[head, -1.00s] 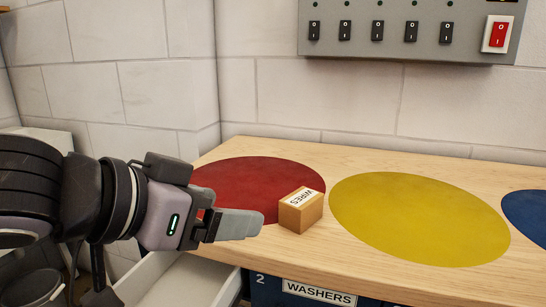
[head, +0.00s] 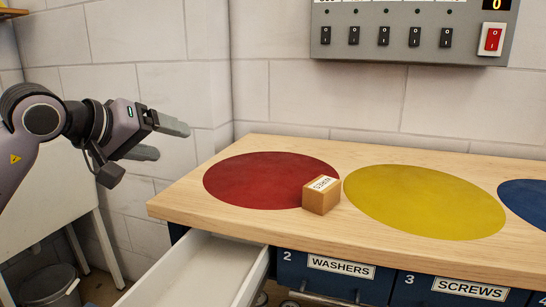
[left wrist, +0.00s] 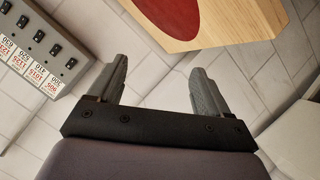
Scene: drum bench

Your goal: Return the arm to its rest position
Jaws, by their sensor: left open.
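My left arm comes in from the left in the head view, with its gripper (head: 160,138) raised to the left of the bench and clear of it. The two grey fingers are apart with nothing between them. In the left wrist view the open fingers (left wrist: 158,88) also show, empty. My right gripper is not in view.
The wooden bench (head: 185,205) also carries a yellow disc (head: 425,200) and a blue disc (head: 528,200). An open, empty-looking white drawer (head: 200,270) juts out below it. Drawers labelled WASHERS (head: 340,285) and SCREWS (head: 460,290) are shut. A switch panel (head: 410,20) hangs on the wall.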

